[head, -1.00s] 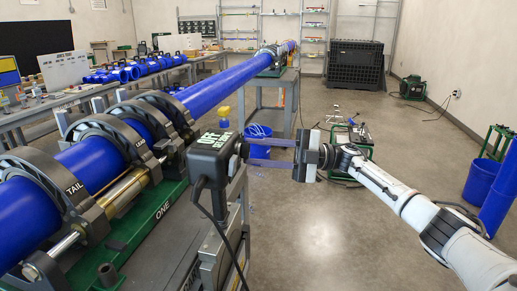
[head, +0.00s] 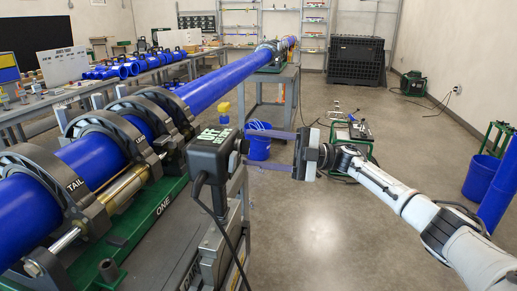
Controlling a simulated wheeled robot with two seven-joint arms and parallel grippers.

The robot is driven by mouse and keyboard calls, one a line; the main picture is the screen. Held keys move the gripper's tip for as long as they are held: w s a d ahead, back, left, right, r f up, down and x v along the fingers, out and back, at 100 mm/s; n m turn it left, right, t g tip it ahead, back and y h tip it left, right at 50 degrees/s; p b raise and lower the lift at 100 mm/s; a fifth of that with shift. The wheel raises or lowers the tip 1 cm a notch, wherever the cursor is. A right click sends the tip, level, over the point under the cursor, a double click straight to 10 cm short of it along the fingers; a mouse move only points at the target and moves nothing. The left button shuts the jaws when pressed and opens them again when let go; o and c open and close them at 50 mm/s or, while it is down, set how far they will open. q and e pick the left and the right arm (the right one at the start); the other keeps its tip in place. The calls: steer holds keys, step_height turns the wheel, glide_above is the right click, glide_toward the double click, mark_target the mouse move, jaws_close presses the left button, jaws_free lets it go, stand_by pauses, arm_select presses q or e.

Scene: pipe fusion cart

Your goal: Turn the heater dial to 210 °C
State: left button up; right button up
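I cannot tell whether the tips touch the box. My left gripper is out of the picture.
A large blue pipe (head: 215,84) lies in black clamps (head: 45,170) on the green cart at left. A black cable (head: 222,225) hangs from the box. A blue bucket (head: 258,147) stands on the floor behind my fingers.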

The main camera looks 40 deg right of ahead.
steer(key=b+v, duration=0.3)
steer(key=v, duration=0.7)
steer(key=shift+d+b, duration=0.15)
steer(key=shift+b, duration=0.2)
